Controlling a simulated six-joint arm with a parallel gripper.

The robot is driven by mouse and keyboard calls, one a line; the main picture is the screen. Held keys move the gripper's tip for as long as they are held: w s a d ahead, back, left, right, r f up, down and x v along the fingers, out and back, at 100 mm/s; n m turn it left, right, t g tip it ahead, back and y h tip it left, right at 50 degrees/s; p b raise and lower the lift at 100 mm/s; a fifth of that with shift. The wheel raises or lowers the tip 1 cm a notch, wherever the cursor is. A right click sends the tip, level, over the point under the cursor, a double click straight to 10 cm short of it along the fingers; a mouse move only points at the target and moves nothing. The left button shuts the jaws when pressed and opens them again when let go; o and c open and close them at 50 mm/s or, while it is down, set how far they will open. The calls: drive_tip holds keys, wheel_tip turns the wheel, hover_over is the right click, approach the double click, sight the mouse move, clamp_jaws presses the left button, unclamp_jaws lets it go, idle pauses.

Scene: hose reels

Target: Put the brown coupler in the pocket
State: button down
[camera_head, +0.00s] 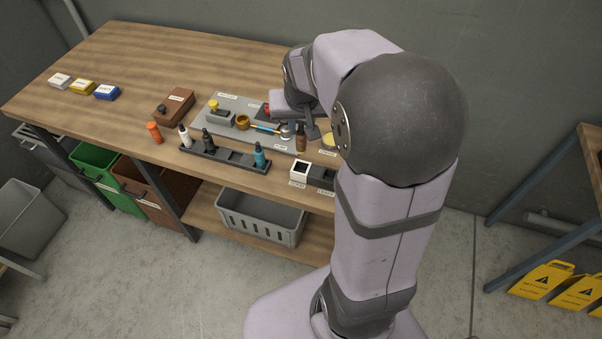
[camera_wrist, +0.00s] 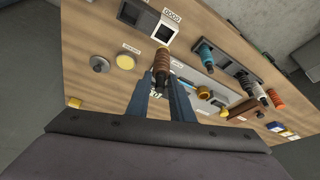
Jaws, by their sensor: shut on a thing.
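The brown coupler (camera_head: 301,139) hangs roughly upright below my gripper (camera_head: 302,126), over the right end of the grey plate. In the wrist view, my gripper (camera_wrist: 160,82) is shut on the brown coupler (camera_wrist: 161,63), which sits between the two blue-grey fingers. A dark rack (camera_head: 232,158) at the table's front edge has a white, a black and a teal coupler (camera_head: 260,155) standing in it, with empty pockets between the black and teal ones. The rack also shows in the wrist view (camera_wrist: 230,66). The coupler is apart from the rack.
A white open box (camera_head: 300,171) and a dark box (camera_head: 323,177) with labels stand right of the rack. An orange coupler (camera_head: 154,132) stands left of it. The grey plate (camera_head: 268,140) carries fittings. A brown box (camera_head: 174,106) is behind. The table's far left is mostly clear.

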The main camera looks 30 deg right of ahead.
sight(301, 149)
drive_tip(key=shift+f+p, duration=0.55)
drive_tip(key=shift+f, duration=4.4)
drive_tip(key=shift+f, duration=0.15)
drive_tip(key=c, duration=1.6)
unclamp_jaws()
drive_tip(key=shift+o, duration=0.2)
drive_tip(key=shift+r, duration=0.4)
drive_tip(key=v, duration=1.1)
drive_tip(key=shift+s+b, duration=0.3)
drive_tip(key=shift+b, duration=0.1)
